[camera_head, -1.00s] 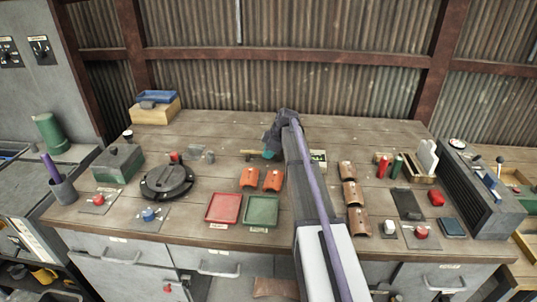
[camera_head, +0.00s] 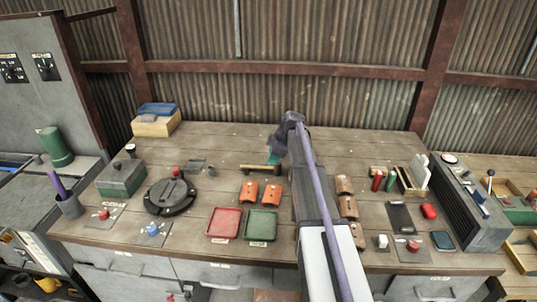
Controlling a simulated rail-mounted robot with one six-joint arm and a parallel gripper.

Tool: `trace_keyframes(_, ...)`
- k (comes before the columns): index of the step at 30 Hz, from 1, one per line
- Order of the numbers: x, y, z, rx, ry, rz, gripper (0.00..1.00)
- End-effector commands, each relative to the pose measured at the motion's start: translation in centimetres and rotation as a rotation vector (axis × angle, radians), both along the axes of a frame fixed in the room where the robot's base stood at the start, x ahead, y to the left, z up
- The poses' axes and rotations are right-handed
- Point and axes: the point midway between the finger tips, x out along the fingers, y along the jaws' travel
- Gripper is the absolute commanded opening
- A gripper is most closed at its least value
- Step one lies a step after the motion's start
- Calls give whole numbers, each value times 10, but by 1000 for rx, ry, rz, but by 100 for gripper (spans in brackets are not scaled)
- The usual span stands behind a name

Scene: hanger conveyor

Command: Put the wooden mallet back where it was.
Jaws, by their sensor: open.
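A light brown wooden piece (camera_head: 256,169), which looks like part of the wooden mallet, lies on the workbench just left of my arm. Its right end meets a teal part, and my arm hides what lies beyond. My gripper (camera_head: 275,159) is low over the bench at that spot, beneath my dark wrist, and is open. The fingers are small and partly hidden, so I cannot tell whether they touch the wood.
A round dark fixture (camera_head: 171,197) stands left. Several brown curved pieces (camera_head: 348,207) lie right of my arm. The bench's back middle is clear.

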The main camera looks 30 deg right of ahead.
Motion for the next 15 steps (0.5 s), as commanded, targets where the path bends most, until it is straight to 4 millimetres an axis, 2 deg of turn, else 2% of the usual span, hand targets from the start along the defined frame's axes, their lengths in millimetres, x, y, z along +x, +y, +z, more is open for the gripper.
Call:
trace_keyframes(1,-6,-4,27,0,0,-1,44)
trace_keyframes(3,-11,-7,41,0,0,-1,44)
trace_keyframes(6,-16,-11,50,1,1,-1,44)
trace_keyframes(11,-19,-11,48,1,5,-4,44)
trace_keyframes(14,-42,24,45,15,57,-65,44)
trace_keyframes(15,-61,50,43,23,100,-121,44)
